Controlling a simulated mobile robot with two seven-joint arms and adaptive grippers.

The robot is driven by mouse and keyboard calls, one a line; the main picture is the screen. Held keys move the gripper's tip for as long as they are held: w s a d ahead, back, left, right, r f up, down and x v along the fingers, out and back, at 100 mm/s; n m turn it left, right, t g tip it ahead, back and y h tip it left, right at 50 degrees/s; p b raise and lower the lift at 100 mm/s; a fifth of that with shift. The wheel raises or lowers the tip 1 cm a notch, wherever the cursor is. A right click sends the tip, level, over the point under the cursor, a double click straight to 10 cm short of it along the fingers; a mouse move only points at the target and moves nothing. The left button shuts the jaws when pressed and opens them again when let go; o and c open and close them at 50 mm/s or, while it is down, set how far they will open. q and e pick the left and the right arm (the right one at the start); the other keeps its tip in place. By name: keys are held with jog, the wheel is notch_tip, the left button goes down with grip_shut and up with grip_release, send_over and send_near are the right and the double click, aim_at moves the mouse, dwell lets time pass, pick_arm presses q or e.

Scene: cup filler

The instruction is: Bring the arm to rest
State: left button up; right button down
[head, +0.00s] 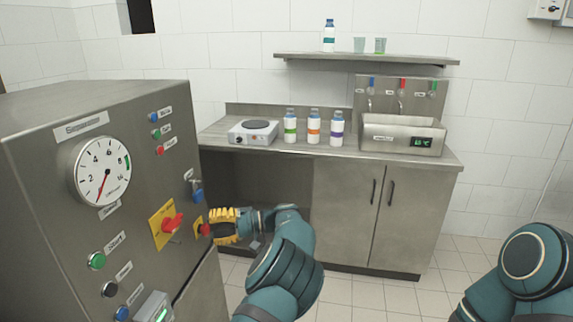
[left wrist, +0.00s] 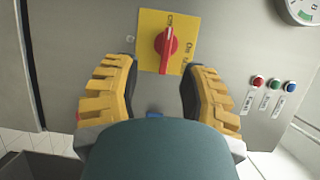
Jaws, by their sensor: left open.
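My left gripper (head: 222,226) is open, with yellow fingers, in front of the grey machine panel. In the left wrist view its fingers (left wrist: 158,80) stand apart on either side and below a red rotary switch (left wrist: 166,44) on a yellow plate. The gap between the fingers is empty, and no contact with the switch shows. The switch handle lies upright in that view, in line with the ON mark. In the head view a red switch (head: 172,222) on a yellow plate sits left of the gripper. A small red knob (head: 205,230) shows close to the fingertips. My right gripper is out of frame.
The machine (head: 60,220) carries a gauge (head: 101,171) and several buttons. Behind stands a steel counter (head: 340,154) with a hot plate (head: 253,132), three bottles (head: 314,127) and a basin (head: 395,134). A shelf (head: 370,57) hangs above. The tiled floor at right is clear.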

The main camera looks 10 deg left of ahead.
pick_arm(q)
jog(key=s+a+f+m+h, duration=0.1)
jog(key=s+a+f+h, duration=0.15)
jog(key=f, duration=0.45)
jog(key=s+a+f+m+h, duration=0.2)
jog(key=a+f, duration=0.1)
jog(key=f, duration=0.3)
jog(key=s+d+f+m+t+h, duration=0.1)
jog(key=s+d+f+h, duration=0.25)
jog(key=s+f, duration=0.4)
jog(key=s+d+f+t+h, duration=0.15)
jog(key=s+f+h, duration=0.3)
jog(key=f, duration=0.55)
jog(key=s+d+r+n+t+h, duration=0.1)
jog(key=s+d+t+h, duration=0.1)
jog(key=s+d+h, duration=0.2)
jog(key=s+d+r+n+t+h, duration=0.1)
jog(key=s+d+h, duration=0.3)
jog(key=s+d, duration=0.4)
jog(key=d+t, duration=0.1)
jog(key=d, duration=0.4)
jog(key=shift+d+t, duration=0.3)
jog(key=shift+t, duration=0.05)
